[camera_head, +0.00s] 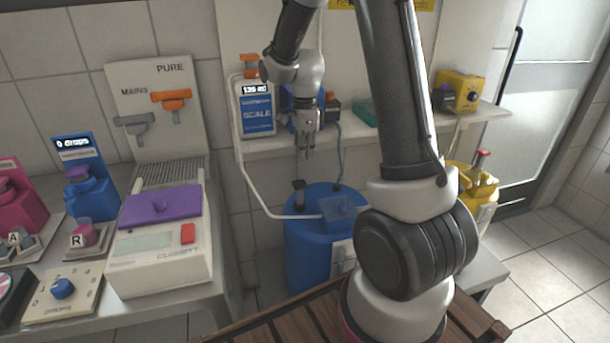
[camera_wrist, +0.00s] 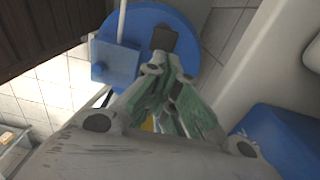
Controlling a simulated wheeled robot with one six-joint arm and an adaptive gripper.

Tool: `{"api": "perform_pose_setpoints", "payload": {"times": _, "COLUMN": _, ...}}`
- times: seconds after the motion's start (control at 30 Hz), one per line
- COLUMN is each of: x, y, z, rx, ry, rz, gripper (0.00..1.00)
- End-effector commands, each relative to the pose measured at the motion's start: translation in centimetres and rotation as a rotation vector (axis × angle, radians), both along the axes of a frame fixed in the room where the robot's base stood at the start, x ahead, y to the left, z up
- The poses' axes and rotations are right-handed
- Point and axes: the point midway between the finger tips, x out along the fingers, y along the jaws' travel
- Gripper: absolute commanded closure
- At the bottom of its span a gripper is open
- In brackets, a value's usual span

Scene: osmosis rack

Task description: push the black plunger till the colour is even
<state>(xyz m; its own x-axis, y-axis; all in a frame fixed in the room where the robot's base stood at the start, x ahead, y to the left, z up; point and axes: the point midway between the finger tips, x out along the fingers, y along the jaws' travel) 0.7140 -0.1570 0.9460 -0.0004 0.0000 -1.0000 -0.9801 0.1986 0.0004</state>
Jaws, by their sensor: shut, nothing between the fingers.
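The black plunger (camera_head: 299,187) stands upright on top of a round blue tank (camera_head: 306,240). In the wrist view the plunger's dark square top (camera_wrist: 178,39) shows just beyond my fingertips, over the blue tank lid (camera_wrist: 200,55). My gripper (camera_head: 306,155) points down above the plunger, shut and empty. I cannot tell whether any colour inside is even.
A yellow can (camera_head: 480,190) stands right. A bench with a purple-lidded device (camera_head: 160,207) is left.

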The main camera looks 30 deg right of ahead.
Motion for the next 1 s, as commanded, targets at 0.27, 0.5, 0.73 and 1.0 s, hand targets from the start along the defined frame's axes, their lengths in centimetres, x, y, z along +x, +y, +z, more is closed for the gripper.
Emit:
{"api": "perform_pose_setpoints", "payload": {"times": 0.27, "x": -0.1, "y": 0.0, "z": -5.4, "rx": 0.000, "ry": 0.003, "rz": 0.000, "gripper": 1.00}}
{"api": "perform_pose_setpoints", "payload": {"times": 0.5, "x": 0.0, "y": 0.0, "z": -7.4, "rx": 0.000, "ry": 0.001, "rz": 0.000, "gripper": 1.00}}
{"api": "perform_pose_setpoints", "payload": {"times": 0.73, "x": 0.0, "y": 0.0, "z": -7.6, "rx": 0.000, "ry": -0.001, "rz": 0.000, "gripper": 1.00}}
{"api": "perform_pose_setpoints", "payload": {"times": 1.0, "x": -0.1, "y": 0.0, "z": -9.3, "rx": 0.000, "ry": 0.004, "rz": 0.000, "gripper": 1.00}}
